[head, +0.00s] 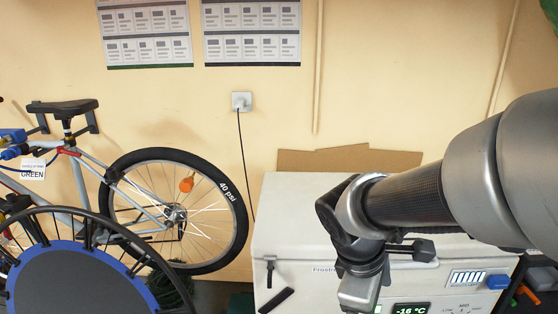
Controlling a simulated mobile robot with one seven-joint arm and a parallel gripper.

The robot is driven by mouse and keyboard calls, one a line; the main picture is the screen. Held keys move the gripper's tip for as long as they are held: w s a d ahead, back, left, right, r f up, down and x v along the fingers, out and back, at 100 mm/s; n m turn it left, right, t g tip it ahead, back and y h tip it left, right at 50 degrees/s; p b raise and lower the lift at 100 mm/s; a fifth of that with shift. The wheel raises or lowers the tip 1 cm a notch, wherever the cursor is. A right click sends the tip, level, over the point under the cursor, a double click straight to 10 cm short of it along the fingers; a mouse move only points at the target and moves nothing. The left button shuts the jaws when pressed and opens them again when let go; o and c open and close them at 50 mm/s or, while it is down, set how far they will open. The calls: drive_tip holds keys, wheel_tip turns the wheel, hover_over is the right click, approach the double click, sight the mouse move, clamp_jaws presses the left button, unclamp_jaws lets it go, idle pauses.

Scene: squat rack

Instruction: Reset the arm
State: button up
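My arm reaches in from the right edge and bends downward at the wrist, in front of a white chest freezer (300,215). The last grey link in sight runs down to the bottom edge of the head view. My gripper's fingers do not show, so whether they are open or shut and whether they hold anything is hidden.
The freezer's display (410,309) reads -16 °C. Cardboard (300,160) stands behind it. A bicycle (172,212) is at the left, with a round blue-rimmed trampoline (80,285) in front. A wall socket (241,101) has a cord hanging down. Posters (145,35) hang above.

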drive_tip(key=s+a+r+m+t+y+p, duration=0.1)
drive_tip(key=r+m+p, duration=0.5)
drive_tip(key=r, duration=0.7)
drive_tip(key=s+a+r+m+t+y+p, duration=0.2)
drive_tip(key=r+m+p, duration=0.4)
drive_tip(key=r+p, duration=0.4)
wheel_tip(320, 180, up, 4)
drive_tip(key=shift+s+a+f+t+y, duration=0.2)
drive_tip(key=shift+s+t+y, duration=0.3)
drive_tip(key=shift+s, duration=0.4)
